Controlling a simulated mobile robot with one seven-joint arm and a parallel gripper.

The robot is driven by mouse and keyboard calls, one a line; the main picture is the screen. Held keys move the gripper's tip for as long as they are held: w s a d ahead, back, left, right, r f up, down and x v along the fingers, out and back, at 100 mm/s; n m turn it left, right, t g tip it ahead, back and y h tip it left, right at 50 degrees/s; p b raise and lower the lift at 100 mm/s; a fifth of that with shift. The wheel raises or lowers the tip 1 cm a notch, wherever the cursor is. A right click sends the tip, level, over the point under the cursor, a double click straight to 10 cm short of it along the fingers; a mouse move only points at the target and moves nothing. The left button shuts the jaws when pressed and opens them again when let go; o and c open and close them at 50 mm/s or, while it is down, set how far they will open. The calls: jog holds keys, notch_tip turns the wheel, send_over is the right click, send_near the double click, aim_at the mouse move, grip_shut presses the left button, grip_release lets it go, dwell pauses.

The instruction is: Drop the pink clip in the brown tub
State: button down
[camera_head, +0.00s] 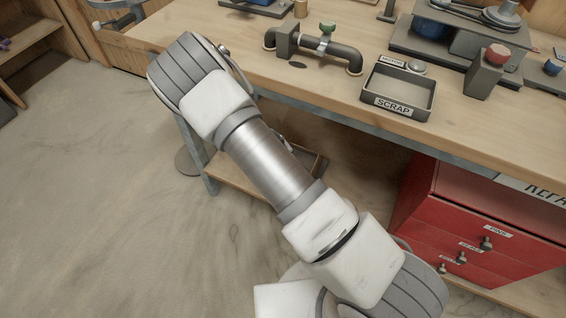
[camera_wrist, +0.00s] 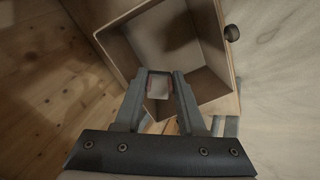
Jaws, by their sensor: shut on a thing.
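In the head view a workbench (camera_head: 190,27) carries a pipe with a green-handled valve (camera_head: 325,42), a SCRAP tray (camera_head: 399,94) and a post with a red button (camera_head: 487,71). A red drawer cabinet (camera_head: 480,215) stands below. The floor at left is clear.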

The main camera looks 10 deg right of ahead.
jog(key=shift+c, duration=2.1)
grip_release()
jog(key=shift+r, duration=0.1)
jog(key=p+v, duration=0.5)
jog(key=v, duration=1.2)
jog(key=shift+p, duration=0.4)
jog(key=shift+r, duration=0.15)
